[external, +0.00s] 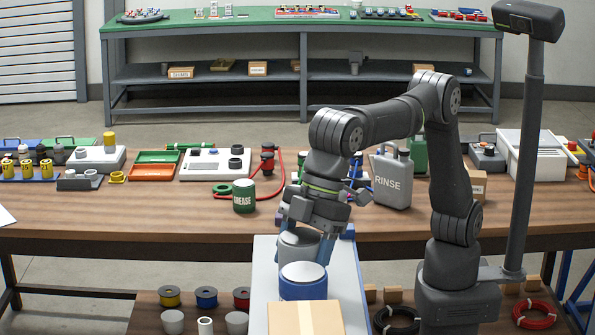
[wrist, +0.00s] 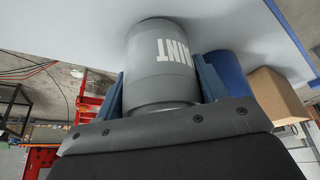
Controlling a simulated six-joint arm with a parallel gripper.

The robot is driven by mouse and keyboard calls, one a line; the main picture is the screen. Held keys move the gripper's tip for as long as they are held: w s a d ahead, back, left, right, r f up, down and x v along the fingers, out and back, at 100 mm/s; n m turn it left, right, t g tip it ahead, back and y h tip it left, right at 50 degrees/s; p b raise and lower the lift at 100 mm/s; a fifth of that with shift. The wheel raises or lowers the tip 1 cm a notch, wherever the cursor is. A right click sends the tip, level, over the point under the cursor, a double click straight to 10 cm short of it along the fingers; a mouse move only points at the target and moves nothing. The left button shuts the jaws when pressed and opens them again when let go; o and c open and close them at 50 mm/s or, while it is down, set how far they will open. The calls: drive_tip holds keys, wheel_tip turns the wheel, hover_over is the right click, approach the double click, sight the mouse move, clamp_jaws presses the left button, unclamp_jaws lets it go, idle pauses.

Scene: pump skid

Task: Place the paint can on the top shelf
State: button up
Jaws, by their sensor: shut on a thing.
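The paint can (external: 298,244) is grey with a pale lid, and white lettering shows on its side in the wrist view (wrist: 160,75). My gripper (external: 306,230) points down and is shut on the can, with blue fingers on both sides of it in the wrist view (wrist: 162,88). The can is upright at the far end of a white shelf top (external: 262,285) with blue edging. Its base appears at or very near the shelf surface; I cannot tell whether it bears weight there.
The wooden bench (external: 120,215) behind holds a green grease can (external: 244,197) and a grey rinse jug (external: 391,180). A dark post (external: 528,160) stands at right.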

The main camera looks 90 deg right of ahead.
drive_tip(key=shift+f, duration=0.15)
drive_tip(key=o, duration=1.3)
drive_tip(key=shift+f, duration=0.1)
drive_tip(key=shift+c, duration=0.2)
drive_tip(key=v, duration=1.2)
